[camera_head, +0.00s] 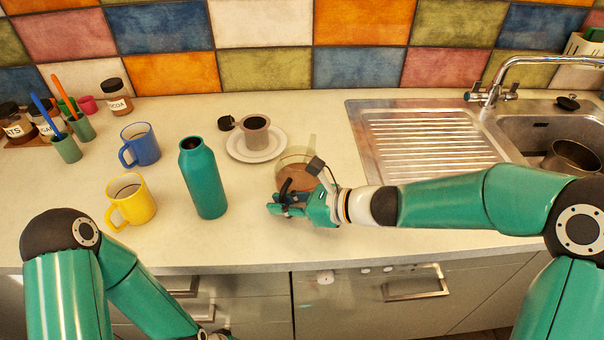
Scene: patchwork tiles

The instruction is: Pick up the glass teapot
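The glass teapot (296,176) stands on the counter near the middle of the camera_head view, with brown liquid showing through its clear wall. My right gripper (293,194) is at the teapot's near right side, and its dark fingers overlap the teapot. The gripper hides the teapot's lower front and probably its handle. I cannot tell whether the fingers are closed on it or only beside it.
A green bottle (203,180) stands left of the teapot. A saucer (239,152) with a grey cup (255,132) sits just behind it. Blue (142,146) and yellow (132,203) mugs are farther left. The steel drainboard (426,138) and sink lie right. Counter between bottle and teapot is clear.

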